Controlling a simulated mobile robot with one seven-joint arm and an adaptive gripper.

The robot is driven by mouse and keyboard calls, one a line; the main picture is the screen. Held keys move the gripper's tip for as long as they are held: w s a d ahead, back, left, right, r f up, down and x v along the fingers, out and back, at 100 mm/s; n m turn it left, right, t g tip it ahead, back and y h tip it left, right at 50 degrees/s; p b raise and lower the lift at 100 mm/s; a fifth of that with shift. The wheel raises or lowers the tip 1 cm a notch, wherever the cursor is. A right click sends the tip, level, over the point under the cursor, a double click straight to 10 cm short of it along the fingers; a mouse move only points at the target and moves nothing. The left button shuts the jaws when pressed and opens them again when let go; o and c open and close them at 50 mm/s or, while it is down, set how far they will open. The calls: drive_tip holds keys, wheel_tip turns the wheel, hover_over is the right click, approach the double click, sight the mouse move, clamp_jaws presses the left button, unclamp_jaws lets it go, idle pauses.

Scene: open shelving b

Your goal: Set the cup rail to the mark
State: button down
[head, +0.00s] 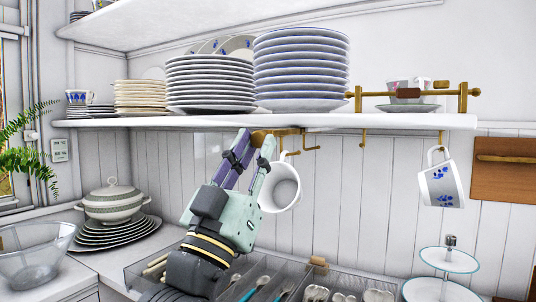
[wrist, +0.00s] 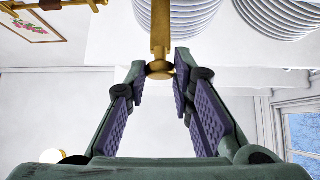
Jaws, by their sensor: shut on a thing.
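The brass cup rail (head: 288,131) runs under the front of the lower shelf, with hooks along it. In the wrist view its bar and round end knob (wrist: 160,69) lie between the purple finger pads. My gripper (head: 256,140) is shut on the rail's end from below. A plain white mug (head: 281,190) hangs just right of my fingers. A white mug with blue flowers (head: 441,186) hangs tilted from a hook farther right. My fingers hide part of the rail in the head view. I cannot make out a mark on the rail or shelf.
The lower shelf (head: 420,119) carries plate stacks (head: 300,70) above my gripper and a brass gallery rail (head: 468,101) at right. Below are a cutlery tray (head: 232,290), a tiered stand (head: 448,262), a tureen (head: 113,202) and a glass bowl (head: 36,250).

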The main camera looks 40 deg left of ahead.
drive_tip(key=shift+s+d+y, duration=0.1)
drive_tip(key=shift+s+y, duration=0.2)
drive_tip(key=shift+s, duration=0.3)
drive_tip(key=c, duration=1.4)
unclamp_jaws()
drive_tip(key=shift+o, duration=0.2)
drive_tip(key=v, duration=1.2)
